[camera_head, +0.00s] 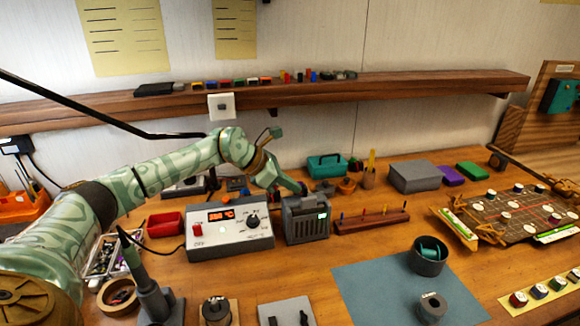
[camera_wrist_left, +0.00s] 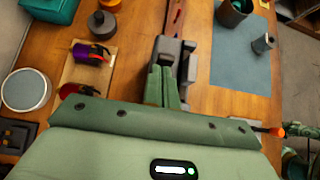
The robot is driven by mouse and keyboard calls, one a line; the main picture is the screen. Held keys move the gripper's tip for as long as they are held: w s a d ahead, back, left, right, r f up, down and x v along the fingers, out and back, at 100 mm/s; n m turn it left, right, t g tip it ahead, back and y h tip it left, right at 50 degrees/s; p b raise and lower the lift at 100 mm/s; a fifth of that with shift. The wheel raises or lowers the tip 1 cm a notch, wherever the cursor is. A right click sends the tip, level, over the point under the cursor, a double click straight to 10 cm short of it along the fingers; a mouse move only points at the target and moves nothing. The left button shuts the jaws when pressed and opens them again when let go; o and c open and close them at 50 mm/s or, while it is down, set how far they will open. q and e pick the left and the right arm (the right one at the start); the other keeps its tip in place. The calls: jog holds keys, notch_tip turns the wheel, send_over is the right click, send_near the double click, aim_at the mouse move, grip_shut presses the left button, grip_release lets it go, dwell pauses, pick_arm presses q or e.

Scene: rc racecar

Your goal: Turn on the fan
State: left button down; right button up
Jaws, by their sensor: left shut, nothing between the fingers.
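The likely fan is a dark grey, slatted box (camera_head: 305,220) standing on the bench near the middle of the head view, with a small lit green patch at the right of its front. In the left wrist view, a dark grey body (camera_wrist_left: 189,68), probably this box, lies just beyond and beside the fingers. My left gripper (camera_head: 298,188) is shut and empty, at the top rear of the box. Its green fingers (camera_wrist_left: 161,78) are together in the wrist view. I cannot tell whether they touch the box. My right gripper is in neither view.
A grey soldering station (camera_head: 230,240) with a lit display stands left of the box. A wooden rack (camera_head: 372,221) is at its right. A blue-grey mat (camera_head: 375,290) with a dark cup (camera_head: 428,262) lies in front. A white wall plate (camera_head: 221,106) is under the shelf.

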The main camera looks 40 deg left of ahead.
pick_arm(q)
jog(key=shift+s+d+r+g+y+p, duration=0.15)
jog(key=shift+r+g+y+p, duration=0.35)
jog(key=shift+r+p, duration=0.55)
jog(key=shift+w+f, duration=0.2)
jog(key=shift+f, duration=0.7)
jog(key=shift+r, duration=0.4)
jog(key=shift+r+p, duration=0.4)
jog(key=shift+r, duration=0.1)
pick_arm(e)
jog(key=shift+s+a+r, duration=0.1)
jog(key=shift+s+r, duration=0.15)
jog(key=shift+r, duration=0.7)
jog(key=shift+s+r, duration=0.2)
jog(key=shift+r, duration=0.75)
